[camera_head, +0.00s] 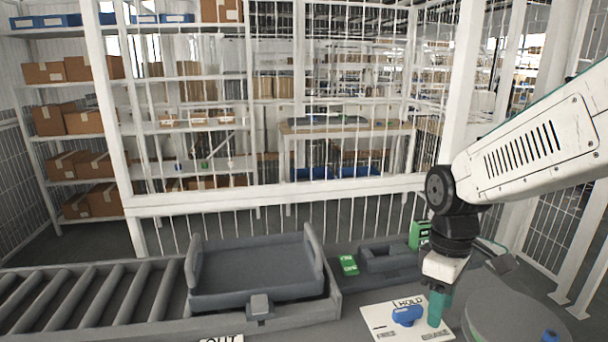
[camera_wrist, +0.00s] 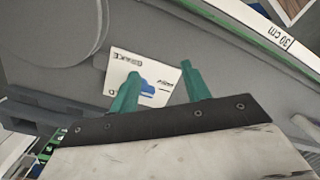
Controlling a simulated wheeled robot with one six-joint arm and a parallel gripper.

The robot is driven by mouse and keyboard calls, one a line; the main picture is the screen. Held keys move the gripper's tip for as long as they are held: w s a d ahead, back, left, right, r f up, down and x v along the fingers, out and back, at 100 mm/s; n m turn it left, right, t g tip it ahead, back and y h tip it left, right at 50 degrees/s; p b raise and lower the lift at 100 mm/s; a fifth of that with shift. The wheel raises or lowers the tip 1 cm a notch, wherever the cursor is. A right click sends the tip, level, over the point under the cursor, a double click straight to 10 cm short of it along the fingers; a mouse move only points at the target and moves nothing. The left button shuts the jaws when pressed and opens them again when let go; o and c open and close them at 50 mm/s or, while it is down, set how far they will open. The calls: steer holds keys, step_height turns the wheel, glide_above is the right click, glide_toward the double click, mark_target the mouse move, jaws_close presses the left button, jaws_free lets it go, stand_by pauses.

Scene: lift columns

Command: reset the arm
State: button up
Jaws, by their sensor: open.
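My gripper (camera_head: 437,308) hangs down from my white arm at the right of the head view. Its teal fingers are over the right part of a white plate (camera_head: 378,318) marked HOLD, just right of a blue handle (camera_head: 407,315). In the wrist view my gripper (camera_wrist: 160,72) has its two teal fingers apart with nothing held between them. The white plate (camera_wrist: 122,65) and the blue handle (camera_wrist: 146,86) show beyond and between the fingers. I cannot tell whether a finger touches the plate or handle.
A grey tray (camera_head: 255,290) sits at the end of a roller conveyor (camera_head: 85,295) on the left. Green blocks (camera_head: 348,265) and a round grey disc (camera_head: 515,318) are near the gripper. A white mesh fence (camera_head: 280,198) stands behind, with shelves of boxes beyond.

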steer(key=s+d+r+m+t, duration=0.1)
steer(key=s+r+m, duration=0.3)
steer(key=s, duration=0.3)
steer(key=s+d+r+m+t, duration=0.1)
steer(key=s+r+m, duration=0.3)
steer(key=s, duration=0.4)
steer(key=shift+s+d+m+t, duration=0.15)
steer(key=shift+m+t, duration=0.25)
steer(key=shift+m, duration=0.2)
